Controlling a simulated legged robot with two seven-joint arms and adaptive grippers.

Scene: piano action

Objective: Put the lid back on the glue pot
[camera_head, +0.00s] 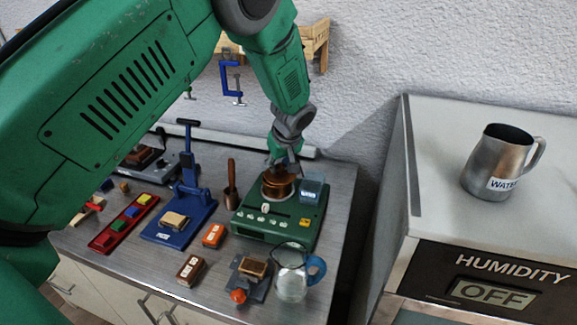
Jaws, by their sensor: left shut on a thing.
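The copper glue pot (278,191) sits in the top of a green heater unit (262,220) on the bench. My left gripper (281,168) reaches down from above, directly over the pot. It is shut on the lid, which is mostly hidden by the fingers and is at the pot's mouth. I cannot tell whether the lid rests fully on the rim or is slightly above it. My right gripper is not in view.
A clear container (312,190) stands close beside the pot. A glass jug (292,275) stands in front of the heater. A blue press (185,200) and a red tray (122,224) are to the left. A metal pitcher (500,163) stands on the humidity cabinet (440,150) at right.

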